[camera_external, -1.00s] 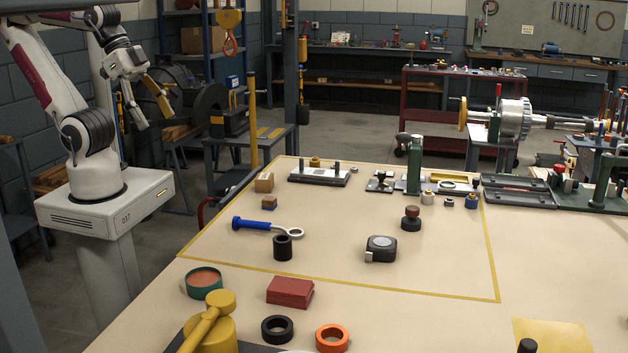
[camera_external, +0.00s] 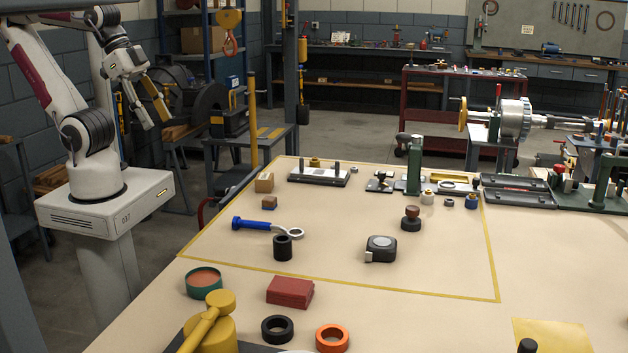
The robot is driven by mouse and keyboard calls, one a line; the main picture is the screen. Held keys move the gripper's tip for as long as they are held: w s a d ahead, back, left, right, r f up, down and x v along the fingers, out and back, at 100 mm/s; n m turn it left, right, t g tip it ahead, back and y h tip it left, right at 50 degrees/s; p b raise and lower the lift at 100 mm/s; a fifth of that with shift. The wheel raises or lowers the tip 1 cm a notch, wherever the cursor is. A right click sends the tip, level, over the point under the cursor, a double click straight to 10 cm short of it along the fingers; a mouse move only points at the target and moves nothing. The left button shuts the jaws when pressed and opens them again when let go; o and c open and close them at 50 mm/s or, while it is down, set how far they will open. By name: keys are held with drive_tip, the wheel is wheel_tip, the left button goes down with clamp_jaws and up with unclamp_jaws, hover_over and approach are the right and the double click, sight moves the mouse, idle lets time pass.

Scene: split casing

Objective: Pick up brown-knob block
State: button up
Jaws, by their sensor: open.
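The brown-knob block (camera_external: 411,218) stands upright on the tan table, right of centre inside the yellow-lined area. It has a dark round base and a brown knob on top. My gripper (camera_external: 157,121) is open and empty at the upper left, pointing down beside my arm. It is far to the left of the block, off the table's edge and well above the floor. Nothing hides the block.
A tape measure (camera_external: 381,249) lies front-left of the block. A green upright post (camera_external: 414,165) stands behind it. The table right of the block is clear.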

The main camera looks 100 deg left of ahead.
drive_tip(key=shift+w, duration=0.1)
drive_tip(key=w+a+r+t+y, duration=0.1)
drive_tip(key=w+a, duration=0.3)
drive_tip(key=w, duration=0.6)
drive_tip(key=w+a+r+t+y, duration=0.15)
drive_tip(key=w+a, duration=0.25)
drive_tip(key=w, duration=0.6)
drive_tip(key=w+a+r+t, duration=0.1)
drive_tip(key=w+a, duration=0.2)
drive_tip(key=w, duration=0.7)
drive_tip(key=w+a+f+t, duration=0.1)
drive_tip(key=w+a+f, duration=0.2)
drive_tip(key=w, duration=0.4)
drive_tip(key=w+a+f+t, duration=0.1)
drive_tip(key=w+a+f, duration=0.25)
drive_tip(key=w, duration=0.35)
drive_tip(key=w+f+t+h, duration=0.1)
drive_tip(key=w+f, duration=0.2)
drive_tip(key=f, duration=0.4)
drive_tip(key=w+a+f+m+h, duration=0.1)
drive_tip(key=w+f+h, duration=0.1)
drive_tip(key=f, duration=0.5)
drive_tip(key=w+a+f+m+t+h, duration=0.1)
drive_tip(key=w+f+h, duration=0.1)
drive_tip(key=w+f, duration=0.2)
drive_tip(key=shift+w+f+t, duration=0.2)
drive_tip(key=shift+f+t, duration=0.15)
drive_tip(key=shift+f, duration=1.35)
drive_tip(key=shift+w+d, duration=0.1)
drive_tip(key=shift+w, duration=0.05)
